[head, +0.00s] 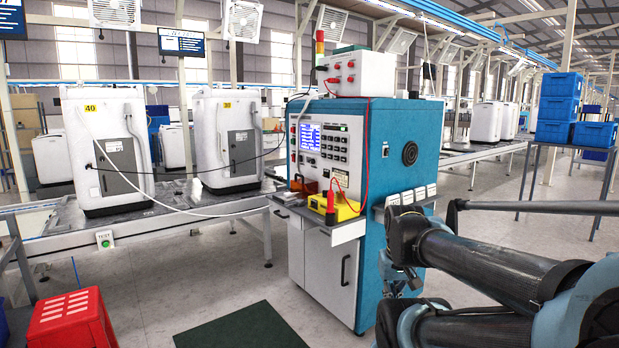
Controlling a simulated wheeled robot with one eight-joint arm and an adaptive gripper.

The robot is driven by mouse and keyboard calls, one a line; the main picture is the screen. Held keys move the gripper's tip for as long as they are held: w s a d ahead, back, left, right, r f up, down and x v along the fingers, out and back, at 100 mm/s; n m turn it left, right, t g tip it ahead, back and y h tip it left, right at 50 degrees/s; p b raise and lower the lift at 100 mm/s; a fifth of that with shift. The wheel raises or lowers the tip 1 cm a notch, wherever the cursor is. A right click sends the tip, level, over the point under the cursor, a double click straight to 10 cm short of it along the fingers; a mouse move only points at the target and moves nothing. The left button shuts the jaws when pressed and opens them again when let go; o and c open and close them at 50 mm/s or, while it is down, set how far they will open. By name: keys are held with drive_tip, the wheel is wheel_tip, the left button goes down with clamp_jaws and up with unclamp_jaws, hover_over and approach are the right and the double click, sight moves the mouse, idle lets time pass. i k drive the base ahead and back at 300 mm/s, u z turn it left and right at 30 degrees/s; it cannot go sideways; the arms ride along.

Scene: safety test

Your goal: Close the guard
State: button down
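I cannot make out with certainty which part is the guard. A blue and white test cabinet (425,150) stands in the middle, with a lit screen (308,136) and buttons on its front panel. Below the panel, a small shelf (350,229) carries a yellow device (347,208) with red leads. The white lower door (343,272) of the cabinet appears shut. Two white appliance bodies, marked 40 (108,150) and 30 (227,140), stand on the line at left, each with a grey panel.
A red crate (72,322) is at the lower left and a dark green mat (240,330) lies before the cabinet. Cables hang between the appliances and cabinet. Blue bins (560,97) sit on a table at right. Some floor around the mat is clear.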

sight(308, 187)
drive_tip(key=z, duration=0.15)
drive_tip(key=i, duration=1.15)
drive_tip(key=u, duration=0.25)
